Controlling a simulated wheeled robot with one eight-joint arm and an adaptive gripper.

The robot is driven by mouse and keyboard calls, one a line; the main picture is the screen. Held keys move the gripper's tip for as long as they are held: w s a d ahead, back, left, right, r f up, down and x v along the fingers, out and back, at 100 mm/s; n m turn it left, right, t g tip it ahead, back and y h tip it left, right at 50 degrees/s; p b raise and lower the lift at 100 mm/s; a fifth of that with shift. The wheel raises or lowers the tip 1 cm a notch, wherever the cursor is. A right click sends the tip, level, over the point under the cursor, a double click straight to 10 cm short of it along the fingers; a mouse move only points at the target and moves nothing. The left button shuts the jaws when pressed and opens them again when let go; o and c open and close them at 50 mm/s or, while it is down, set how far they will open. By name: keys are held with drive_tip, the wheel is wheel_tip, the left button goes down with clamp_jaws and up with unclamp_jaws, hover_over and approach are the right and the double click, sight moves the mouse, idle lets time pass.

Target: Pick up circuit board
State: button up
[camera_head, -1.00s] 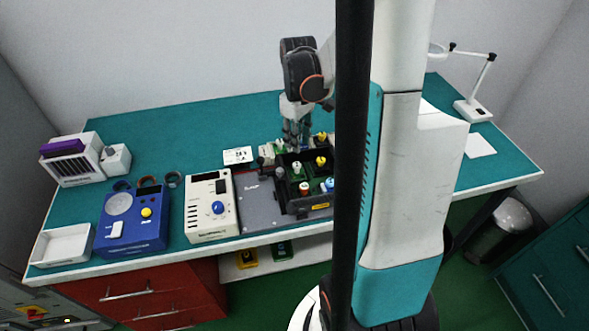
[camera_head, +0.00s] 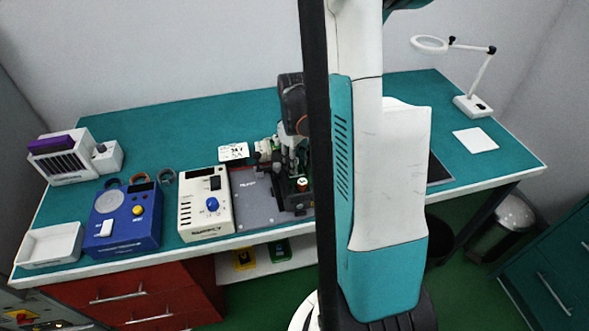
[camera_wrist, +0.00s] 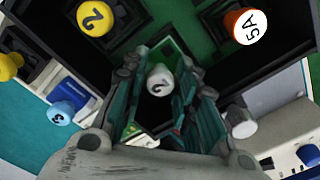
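The circuit board appears to be a green surface in the dark rack (camera_wrist: 285,75), partly visible between my fingertips in the wrist view. A white knob marked with a dark character (camera_wrist: 160,80) stands between the fingers of my gripper (camera_wrist: 162,62). The fingers are apart, one on each side of the knob, with a narrow gap showing; contact is hard to judge. In the head view my gripper (camera_head: 290,158) points down into the rack (camera_head: 296,199) on the grey plate, and my own arm and column hide much of it.
Yellow (camera_wrist: 96,18) and orange-white (camera_wrist: 244,25) knobs stand close to the gripper. In the head view, a white supply box (camera_head: 205,205), a blue box (camera_head: 125,218) and a white tray (camera_head: 50,245) sit left. A lamp (camera_head: 472,106) stands right.

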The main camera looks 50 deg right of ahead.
drive_tip(key=shift+r, duration=0.1)
clamp_jaws()
drive_tip(key=shift+r, duration=0.15)
